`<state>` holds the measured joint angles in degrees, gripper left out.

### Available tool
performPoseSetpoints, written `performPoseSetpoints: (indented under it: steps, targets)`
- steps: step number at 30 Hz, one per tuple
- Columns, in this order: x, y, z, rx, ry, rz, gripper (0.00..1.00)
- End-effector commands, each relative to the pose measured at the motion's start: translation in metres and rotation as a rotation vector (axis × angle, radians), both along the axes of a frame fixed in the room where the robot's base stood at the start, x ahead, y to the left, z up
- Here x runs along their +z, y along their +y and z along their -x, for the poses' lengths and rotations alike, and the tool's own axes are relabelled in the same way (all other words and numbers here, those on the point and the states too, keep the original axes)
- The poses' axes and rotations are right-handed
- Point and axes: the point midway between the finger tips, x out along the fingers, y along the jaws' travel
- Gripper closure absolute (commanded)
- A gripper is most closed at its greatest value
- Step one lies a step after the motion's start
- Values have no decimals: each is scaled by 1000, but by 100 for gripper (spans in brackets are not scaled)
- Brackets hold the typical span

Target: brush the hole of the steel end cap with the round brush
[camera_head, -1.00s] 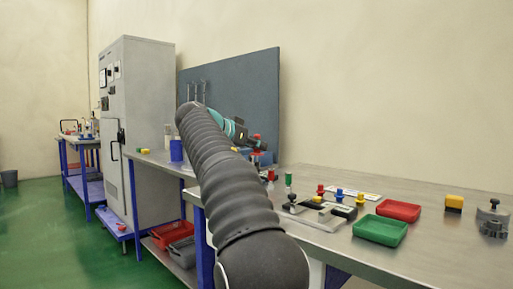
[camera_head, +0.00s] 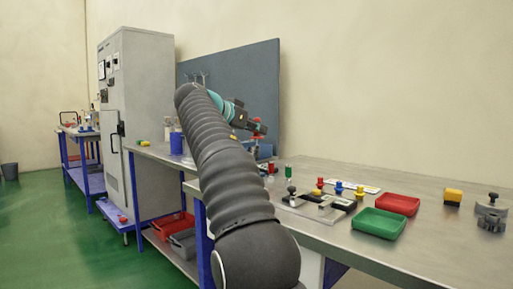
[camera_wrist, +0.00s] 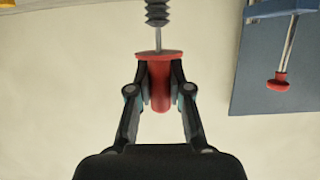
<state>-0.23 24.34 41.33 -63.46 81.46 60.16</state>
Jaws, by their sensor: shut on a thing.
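My gripper (camera_wrist: 160,88) is shut on the red handle (camera_wrist: 161,68) of the round brush. The brush's thin metal shaft and dark ribbed head (camera_wrist: 157,12) point away from my gripper, up to the top edge of the wrist view. In the head view my gripper (camera_head: 258,128) is small and partly hidden, in front of the grey-blue board above the bench. I cannot make out the steel end cap for certain; a grey metal part with a dark knob (camera_head: 491,214) stands at the right of the bench.
Another red-handled tool (camera_wrist: 278,81) hangs by the board (camera_wrist: 250,75). A grey cabinet (camera_head: 150,100) stands at left.

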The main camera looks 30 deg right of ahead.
Motion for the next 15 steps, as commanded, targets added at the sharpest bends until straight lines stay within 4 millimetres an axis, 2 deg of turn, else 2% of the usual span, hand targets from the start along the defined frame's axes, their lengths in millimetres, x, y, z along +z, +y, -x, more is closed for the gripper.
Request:
performPoseSetpoints:
  steps: [5,15]
  targets:
    - [-3,0,0,1,2,0,100]
    - [-32,0,0,1,2,1,100]
